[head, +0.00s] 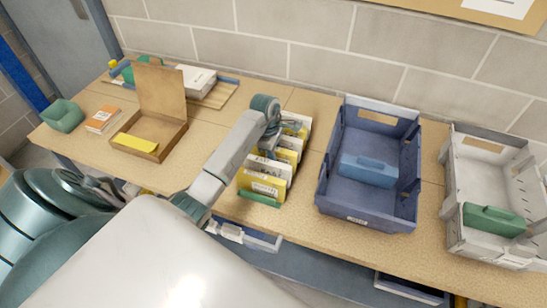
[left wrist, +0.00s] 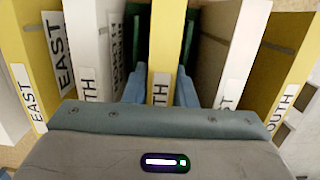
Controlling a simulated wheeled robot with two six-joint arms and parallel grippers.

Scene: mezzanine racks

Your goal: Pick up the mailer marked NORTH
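A row of yellow and white mailers (head: 264,183) stands on edge in a green rack (head: 259,198) at the middle of the bench. My left gripper (head: 272,132) reaches down into this row. In the left wrist view its two blue-grey fingers (left wrist: 160,85) lie on either side of a yellow mailer (left wrist: 166,30). That mailer's label is partly hidden and shows only "TH". A yellow mailer (left wrist: 38,65) at the left reads EAST; a yellow one (left wrist: 290,70) at the right reads "OUTH". White mailers flank the middle one. I cannot tell whether the fingers press on it. My right gripper is not seen.
Right of the rack stand a blue tote (head: 350,207) with a blue block inside and a grey tote (head: 462,190) with a green block. Left are an open cardboard box (head: 160,95), a green bin (head: 63,116) and an orange box (head: 103,119). A brick wall closes the back.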

